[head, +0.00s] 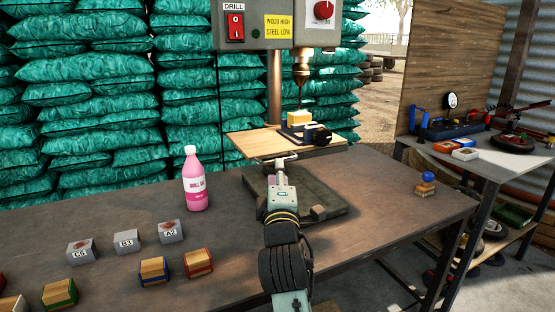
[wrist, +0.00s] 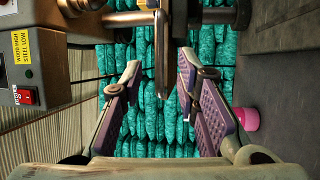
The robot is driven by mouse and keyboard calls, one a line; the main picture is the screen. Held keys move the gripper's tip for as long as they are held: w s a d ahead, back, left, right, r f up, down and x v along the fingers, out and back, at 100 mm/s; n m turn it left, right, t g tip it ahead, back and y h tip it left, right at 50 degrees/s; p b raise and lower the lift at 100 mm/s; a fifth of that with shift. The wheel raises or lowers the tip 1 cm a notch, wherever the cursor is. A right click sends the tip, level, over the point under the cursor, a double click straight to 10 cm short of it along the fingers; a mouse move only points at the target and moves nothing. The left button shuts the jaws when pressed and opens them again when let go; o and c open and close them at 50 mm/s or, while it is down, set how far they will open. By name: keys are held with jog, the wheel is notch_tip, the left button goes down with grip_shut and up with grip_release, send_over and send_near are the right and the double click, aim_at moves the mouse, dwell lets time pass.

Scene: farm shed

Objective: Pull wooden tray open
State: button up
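The wooden tray (head: 250,145) is the flat light board under the drill in the head view, carrying a yellow block (head: 299,117) and a dark clamp (head: 306,134). My gripper (head: 280,160) is at its near edge, and partly hides it. In the wrist view, turned on its side, the two fingers (wrist: 163,62) are apart. A thin brown edge (wrist: 162,50), apparently the tray, shows in the gap between them. I cannot tell whether either finger touches it.
The drill press (head: 265,25) stands over the tray. A pink bottle (head: 194,180) stands on the workbench (head: 225,250) left of my arm. Grey labelled blocks (head: 126,243) and striped wooden blocks (head: 154,270) lie front left. Green sacks (head: 85,90) are stacked behind. The bench's right side is mostly clear.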

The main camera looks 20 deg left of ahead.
jog(key=p+x, duration=0.1)
jog(key=x, duration=0.5)
jog(key=shift+c, duration=0.3)
grip_shut()
jog(key=shift+r, duration=0.1)
jog(key=shift+r, duration=0.1)
